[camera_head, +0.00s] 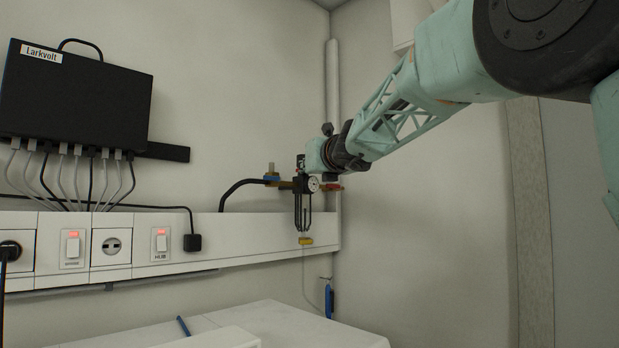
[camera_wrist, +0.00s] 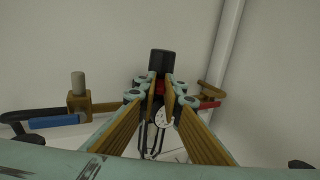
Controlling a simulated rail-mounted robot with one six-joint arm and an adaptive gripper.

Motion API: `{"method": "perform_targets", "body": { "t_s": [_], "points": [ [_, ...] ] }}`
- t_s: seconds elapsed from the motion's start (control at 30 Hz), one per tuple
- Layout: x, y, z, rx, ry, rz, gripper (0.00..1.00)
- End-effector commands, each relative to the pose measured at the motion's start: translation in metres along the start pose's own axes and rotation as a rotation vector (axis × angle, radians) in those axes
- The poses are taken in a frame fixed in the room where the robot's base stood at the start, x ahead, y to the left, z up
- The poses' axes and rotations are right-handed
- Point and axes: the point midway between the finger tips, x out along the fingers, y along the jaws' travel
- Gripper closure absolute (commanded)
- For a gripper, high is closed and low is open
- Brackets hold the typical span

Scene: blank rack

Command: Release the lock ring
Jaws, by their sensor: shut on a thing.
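The regulator unit (camera_head: 303,197) is mounted on the back wall above the white trunking near the corner, with a round gauge (camera_head: 313,184). In the wrist view its black knob (camera_wrist: 162,64) stands upright beyond my fingertips. A red band, which looks like the lock ring (camera_wrist: 159,88), shows just below the knob, between my fingers. My gripper (camera_wrist: 161,83) is shut on this red ring, one finger on each side. In the head view my gripper (camera_head: 303,164) reaches the top of the regulator from the right. The fingers hide much of the ring.
A valve with a blue handle (camera_wrist: 54,121) lies left of the regulator and a red handle (camera_wrist: 209,104) right of it. A vertical pipe (camera_head: 332,95) runs up the corner. A black box with cables (camera_head: 75,95) hangs at left. A white surface (camera_head: 290,325) is below.

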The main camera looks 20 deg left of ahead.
Motion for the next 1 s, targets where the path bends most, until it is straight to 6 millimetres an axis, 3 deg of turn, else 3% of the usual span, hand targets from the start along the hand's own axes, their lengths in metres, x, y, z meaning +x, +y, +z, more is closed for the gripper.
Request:
{"method": "perform_targets", "body": {
  "t_s": [1.0],
  "points": [
    [0.003,0.018,-0.004,0.001,0.004,-0.290,1.00]
  ]
}}
